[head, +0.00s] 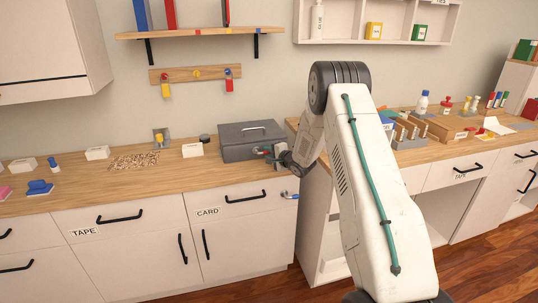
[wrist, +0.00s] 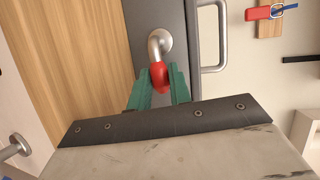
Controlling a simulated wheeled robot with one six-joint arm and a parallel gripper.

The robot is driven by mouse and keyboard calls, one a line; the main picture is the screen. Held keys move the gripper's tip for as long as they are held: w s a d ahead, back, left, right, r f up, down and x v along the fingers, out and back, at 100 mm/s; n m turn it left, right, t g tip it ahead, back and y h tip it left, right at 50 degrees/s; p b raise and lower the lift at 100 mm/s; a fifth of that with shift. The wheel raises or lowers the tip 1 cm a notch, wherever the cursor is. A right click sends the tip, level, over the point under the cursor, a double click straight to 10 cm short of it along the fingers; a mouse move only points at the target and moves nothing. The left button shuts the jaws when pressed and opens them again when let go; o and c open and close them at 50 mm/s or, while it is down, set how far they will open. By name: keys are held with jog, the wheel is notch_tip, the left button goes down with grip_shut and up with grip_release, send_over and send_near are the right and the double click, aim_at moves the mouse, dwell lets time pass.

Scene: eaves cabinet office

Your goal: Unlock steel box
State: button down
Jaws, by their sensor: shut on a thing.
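The grey steel box (head: 248,138) stands on the wooden counter with its lid down and a carry handle on top. In the wrist view its dark grey side (wrist: 143,22) fills the top middle. A silver bent lever with a red end (wrist: 159,72) sticks out from a round mount on that side. My gripper (head: 279,158) is at the box's front right. In the wrist view its green fingers (wrist: 159,88) are closed around the red end of the lever. The lever's mount is partly hidden by my gripper in the head view.
A wall rack (head: 195,74) holds yellow and red tagged items. My arm covers the counter's right part.

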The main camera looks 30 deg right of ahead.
jog(key=shift+a+r+n+g+h, duration=0.2)
jog(key=shift+r+n+g+h, duration=0.4)
jog(key=shift+n, duration=0.5)
jog(key=n+h, duration=0.1)
jog(key=a+r+n+g, duration=0.1)
jog(key=n, duration=0.1)
jog(key=shift+w+r+h, duration=0.2)
jog(key=shift+r+h, duration=0.1)
jog(key=shift+h, duration=0.1)
jog(key=n+h, duration=0.1)
jog(key=a+n+g+h, duration=0.1)
jog(key=shift+w+a+r+n, duration=0.2)
jog(key=shift+a+r+n, duration=0.1)
jog(key=shift+r+n, duration=0.1)
jog(key=shift+w+a+r+n+h, duration=0.15)
jog(key=shift+a+n+h, duration=0.3)
jog(key=shift+n+h, duration=0.3)
jog(key=shift+w+a+n+h, duration=0.1)
jog(key=shift+a+n+h, duration=0.4)
jog(key=shift+n, duration=0.45)
jog(key=shift+h, duration=0.25)
jog(key=c, duration=1.3)
grip_release()
